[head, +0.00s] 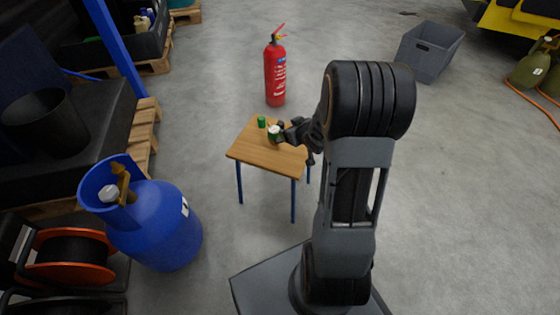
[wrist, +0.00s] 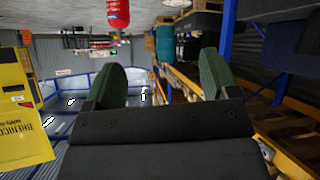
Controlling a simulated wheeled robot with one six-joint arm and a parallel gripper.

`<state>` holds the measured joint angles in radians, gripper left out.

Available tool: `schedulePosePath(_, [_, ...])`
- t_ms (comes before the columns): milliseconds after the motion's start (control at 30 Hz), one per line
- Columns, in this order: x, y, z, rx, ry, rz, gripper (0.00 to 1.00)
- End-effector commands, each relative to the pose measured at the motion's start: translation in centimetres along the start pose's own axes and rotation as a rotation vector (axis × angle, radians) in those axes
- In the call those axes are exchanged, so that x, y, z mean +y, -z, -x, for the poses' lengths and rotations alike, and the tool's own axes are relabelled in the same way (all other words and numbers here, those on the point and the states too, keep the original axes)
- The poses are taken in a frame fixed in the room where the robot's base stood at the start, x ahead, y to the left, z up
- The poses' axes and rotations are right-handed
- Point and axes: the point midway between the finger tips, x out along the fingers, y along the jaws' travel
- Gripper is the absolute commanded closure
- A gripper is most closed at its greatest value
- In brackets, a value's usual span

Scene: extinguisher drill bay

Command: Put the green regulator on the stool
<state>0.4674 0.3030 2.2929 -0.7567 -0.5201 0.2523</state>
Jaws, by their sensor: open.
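The stool (head: 250,152) has a square wooden top and dark blue legs and stands in the middle of the head view. A small bright green object (head: 262,122), which looks like the green regulator, rests near the back left of its top. A green piece with a white top (head: 274,131) shows just right of it, at the end of my arm; I cannot tell whether it is a separate thing. My gripper (head: 281,131) is over the stool's back right part. In the wrist view my gripper (wrist: 160,82) has its dark green fingers wide apart with nothing seen between them.
A red fire extinguisher (head: 275,72) stands on the floor behind the stool. A large blue gas cylinder (head: 158,228) is at the front left. A grey crate (head: 428,52) is at the back right. The floor right of my arm is clear.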

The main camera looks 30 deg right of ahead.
Motion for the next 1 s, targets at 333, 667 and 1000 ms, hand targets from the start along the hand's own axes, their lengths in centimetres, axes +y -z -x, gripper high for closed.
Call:
schedulePosePath(333, [-8.0, 1.7, 12.9, -0.459, -0.101, -0.094, 0.19])
schedulePosePath(667, [-14.7, -0.7, 21.4, -0.714, 0.075, -0.146, 0.19])
schedulePosePath(1000, [-15.3, -1.1, 22.2, -0.743, 0.099, -0.149, 0.19])
